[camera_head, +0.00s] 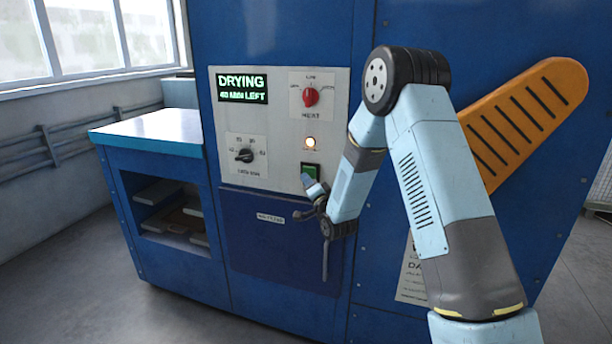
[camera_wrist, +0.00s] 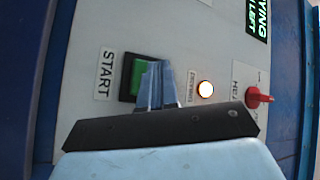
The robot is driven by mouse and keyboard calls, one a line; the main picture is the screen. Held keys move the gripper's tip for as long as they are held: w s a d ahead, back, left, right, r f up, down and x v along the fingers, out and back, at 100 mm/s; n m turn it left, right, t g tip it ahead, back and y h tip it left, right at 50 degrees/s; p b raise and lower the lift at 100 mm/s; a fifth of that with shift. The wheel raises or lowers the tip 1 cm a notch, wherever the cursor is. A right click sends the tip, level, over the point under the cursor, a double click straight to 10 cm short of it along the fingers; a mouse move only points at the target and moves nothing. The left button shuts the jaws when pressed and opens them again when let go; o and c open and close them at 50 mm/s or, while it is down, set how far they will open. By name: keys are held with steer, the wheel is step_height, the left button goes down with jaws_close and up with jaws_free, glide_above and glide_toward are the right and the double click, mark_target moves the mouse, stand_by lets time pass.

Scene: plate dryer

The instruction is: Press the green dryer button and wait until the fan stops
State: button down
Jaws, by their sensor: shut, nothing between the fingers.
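The green button (camera_head: 309,170) sits in a dark square frame low on the right of the pale control panel (camera_head: 270,110). In the wrist view the green button (camera_wrist: 138,78) is beside a "START" label. My gripper (camera_head: 308,183) is shut and empty, its fingertips at the lower edge of the button. In the wrist view the fingers (camera_wrist: 158,68) overlap the button's side; I cannot tell whether they touch it. The green display (camera_head: 242,86) reads "DRYING" with a line ending "MIN LEFT". A round lamp (camera_head: 310,143) above the button glows.
A red heat knob (camera_head: 310,97) and a black dial (camera_head: 245,156) are on the panel. A dark blue drawer front (camera_head: 280,235) lies below. A cabinet with a pale top (camera_head: 150,132) stands at left, and an orange slotted part (camera_head: 525,115) is at right.

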steer(key=s, duration=0.1)
steer(key=s+a, duration=0.1)
steer(key=s, duration=0.2)
steer(key=shift+s+a, duration=0.35)
steer(key=shift+a, duration=0.05)
stand_by(0.4)
stand_by(0.4)
